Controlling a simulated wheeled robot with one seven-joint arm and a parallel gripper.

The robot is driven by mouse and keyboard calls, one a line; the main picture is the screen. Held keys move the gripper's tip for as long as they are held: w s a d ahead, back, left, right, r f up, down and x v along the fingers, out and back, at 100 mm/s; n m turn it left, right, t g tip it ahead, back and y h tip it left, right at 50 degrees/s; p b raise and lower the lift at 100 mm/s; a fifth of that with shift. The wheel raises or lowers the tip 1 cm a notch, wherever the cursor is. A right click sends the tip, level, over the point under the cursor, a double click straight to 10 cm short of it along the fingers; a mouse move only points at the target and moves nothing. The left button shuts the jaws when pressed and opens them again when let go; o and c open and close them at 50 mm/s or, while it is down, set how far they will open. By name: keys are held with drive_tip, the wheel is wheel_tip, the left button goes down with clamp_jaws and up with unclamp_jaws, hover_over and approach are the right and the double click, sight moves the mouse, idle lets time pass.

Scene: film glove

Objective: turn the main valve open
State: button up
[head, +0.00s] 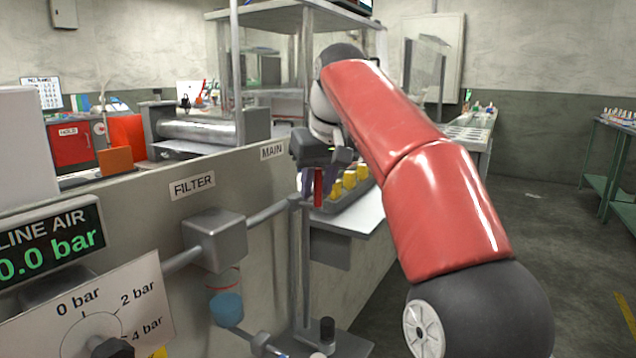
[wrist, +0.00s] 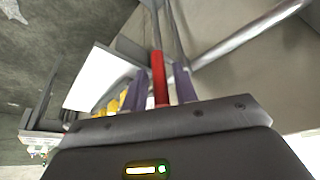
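The main valve shows as a red handle (head: 318,188) at the pipe below the MAIN label (head: 271,151). In the wrist view the red handle (wrist: 158,78) stands upright in the picture, in front of the grey pipe (wrist: 245,35). My gripper (head: 317,184) reaches down over the handle. In the wrist view its two purple fingers (wrist: 160,84) are apart, one on each side of the handle, with a gap showing on both sides. The valve body is mostly hidden behind my gripper and the handle.
The LINE AIR display (head: 52,243) reads 0.0 bar. A regulator dial plate (head: 140,290) and a filter block (head: 215,240) are on the panel at left. A tray of yellow pieces (head: 345,186) lies just behind my gripper. Open floor (head: 540,240) is at right.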

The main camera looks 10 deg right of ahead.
clamp_jaws()
